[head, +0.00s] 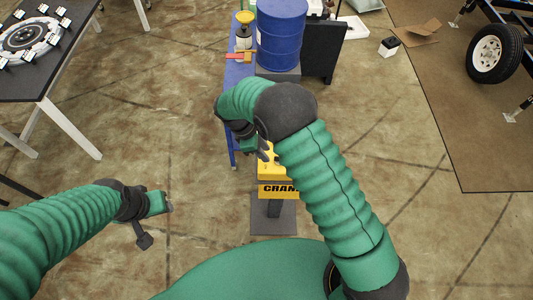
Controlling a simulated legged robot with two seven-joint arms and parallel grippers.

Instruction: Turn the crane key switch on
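The yellow crane box (279,188) stands just in front of me in the head view, on a post over a dark square base plate (287,220). Black letters reading "CRAN" show on its front, and the rest of the word is behind my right arm. I cannot make out the key switch. My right gripper (258,147) is at the upper left edge of the box, above or beside it, partly hidden by my bent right arm. Its finger state is unclear, as is any contact. My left gripper (155,222) hangs over bare floor, left of the box and apart from it.
A black table (50,75) is at the upper left. A trailer wheel (490,52) is at the upper right. Floor at right is clear.

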